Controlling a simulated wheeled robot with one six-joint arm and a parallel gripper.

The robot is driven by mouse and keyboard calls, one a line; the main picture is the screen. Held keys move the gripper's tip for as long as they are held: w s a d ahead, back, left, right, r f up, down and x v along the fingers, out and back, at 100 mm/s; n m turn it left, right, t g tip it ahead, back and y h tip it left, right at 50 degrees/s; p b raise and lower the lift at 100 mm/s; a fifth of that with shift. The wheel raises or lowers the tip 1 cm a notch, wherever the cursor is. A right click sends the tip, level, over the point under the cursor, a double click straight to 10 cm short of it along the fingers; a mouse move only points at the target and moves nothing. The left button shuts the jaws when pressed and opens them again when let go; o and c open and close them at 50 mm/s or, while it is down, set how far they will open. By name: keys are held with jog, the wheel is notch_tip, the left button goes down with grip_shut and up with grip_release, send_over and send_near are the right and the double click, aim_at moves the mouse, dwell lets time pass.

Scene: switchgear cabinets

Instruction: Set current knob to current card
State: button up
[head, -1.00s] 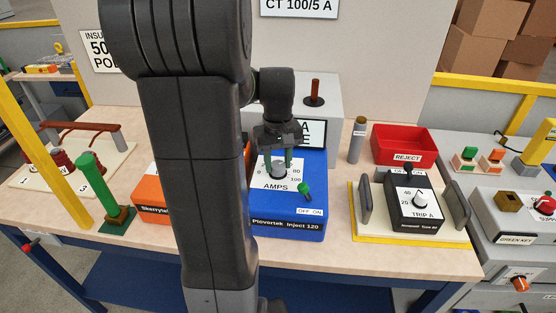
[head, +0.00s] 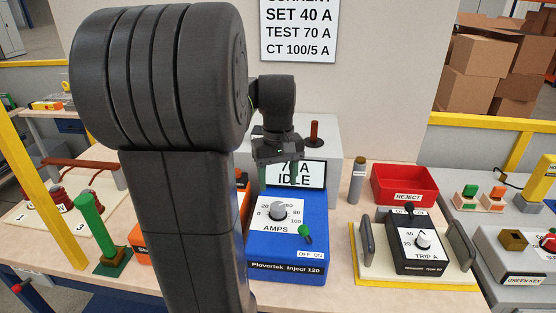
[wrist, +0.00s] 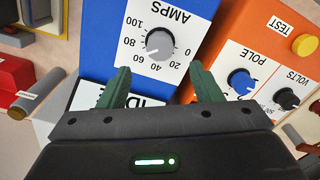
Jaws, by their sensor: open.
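The current knob (head: 279,211) is a grey round knob on the AMPS dial of the blue Plovertek Inject 120 box (head: 287,250). In the wrist view the knob (wrist: 160,44) appears upside down; its pointer seems to lie around 40 to 60, exact setting unclear. The card (head: 299,28) on the back panel reads SET 40 A, TEST 70 A, CT 100/5 A. My gripper (head: 280,180) is open and empty, in front of the display. In the wrist view its green fingers (wrist: 159,69) stand apart, off the knob.
The display (head: 312,175) reads IDLE; its number is partly hidden by my gripper. A green-tipped OFF/ON switch (head: 305,232) sits right of the knob. An orange box (wrist: 262,55) adjoins the blue one. A grey cylinder (head: 357,180), red REJECT tray (head: 404,187) and TRIP A unit (head: 421,241) stand right.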

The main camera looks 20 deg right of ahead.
notch_tip(320, 180, up, 6)
send_over(278, 206)
jog(key=shift+w, duration=0.1)
dwell(0.5)
notch_tip(278, 206, down, 14)
jog(key=shift+r, duration=0.25)
jog(key=shift+f, duration=0.2)
jog(key=shift+n, duration=0.4)
jog(key=shift+r, duration=0.1)
